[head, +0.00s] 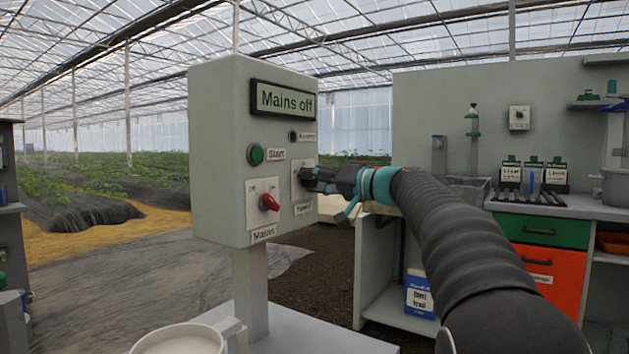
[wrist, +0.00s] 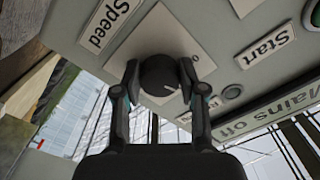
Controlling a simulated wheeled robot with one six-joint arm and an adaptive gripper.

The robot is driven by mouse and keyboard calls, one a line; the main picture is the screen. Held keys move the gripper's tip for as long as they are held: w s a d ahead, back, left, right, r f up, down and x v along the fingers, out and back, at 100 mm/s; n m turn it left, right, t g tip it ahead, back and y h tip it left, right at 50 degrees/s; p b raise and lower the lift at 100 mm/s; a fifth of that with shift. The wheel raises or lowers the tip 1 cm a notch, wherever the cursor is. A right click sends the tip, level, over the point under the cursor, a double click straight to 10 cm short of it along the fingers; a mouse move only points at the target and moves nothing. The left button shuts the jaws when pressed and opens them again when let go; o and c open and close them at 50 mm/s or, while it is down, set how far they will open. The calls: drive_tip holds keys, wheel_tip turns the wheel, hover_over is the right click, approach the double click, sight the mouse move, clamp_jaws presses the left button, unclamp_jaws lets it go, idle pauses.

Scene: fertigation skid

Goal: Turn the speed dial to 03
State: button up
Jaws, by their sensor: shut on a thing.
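The speed dial (wrist: 159,75) is a dark round knob on a pale square plate beside the "Speed" label (wrist: 110,22) in the wrist view. My gripper (wrist: 159,78) has a finger on each side of the dial and is shut on it. A small light mark shows on the dial's face; I cannot read its setting. In the head view my gripper (head: 312,178) reaches the front of the grey control box (head: 215,150) from the right and hides the dial. The display (head: 285,101) reads "Mains off".
The box also carries a green Start button (head: 256,154), a red Mains switch (head: 269,203) and a small dark round fitting (head: 293,136). A bench (head: 540,206) with bottles and drawers stands at the right. A white bucket (head: 180,340) is at the bottom.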

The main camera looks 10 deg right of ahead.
drive_tip(key=shift+r+m+p, duration=0.15)
drive_tip(key=shift+m+p, duration=1.85)
drive_tip(key=shift+m, duration=1.85)
drive_tip(key=shift+r+m+p, duration=0.1)
drive_tip(key=shift+m+p, duration=1.9)
drive_tip(key=shift+m, duration=1.85)
drive_tip(key=shift+f, duration=0.1)
drive_tip(key=o, duration=1.1)
drive_tip(key=v, duration=1.2)
